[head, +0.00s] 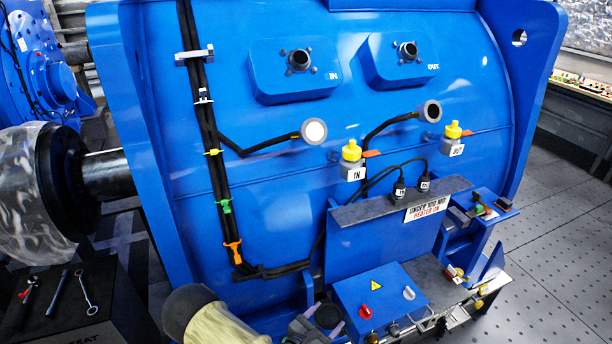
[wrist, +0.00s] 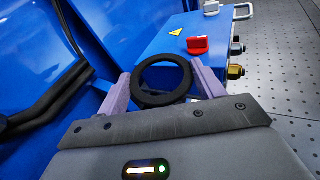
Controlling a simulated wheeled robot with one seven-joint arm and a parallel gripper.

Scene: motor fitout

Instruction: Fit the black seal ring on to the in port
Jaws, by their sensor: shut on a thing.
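The black seal ring (wrist: 163,80) is between the two pale purple fingers of my gripper (wrist: 160,88) in the wrist view, with its opening facing the camera. The fingers are shut on its outer sides. In the head view my gripper (head: 328,326) is low at the bottom edge, in front of the blue control box, and the dark ring (head: 328,316) shows small there. The in port (head: 299,61) is a dark round fitting on the blue block marked IN, high on the motor housing. It is bare and well apart from my gripper.
The out port (head: 408,51) stands to the right of the in port. A blue control box (head: 382,297) with a red knob is near my gripper. Tools lie on a dark case (head: 60,310) at left.

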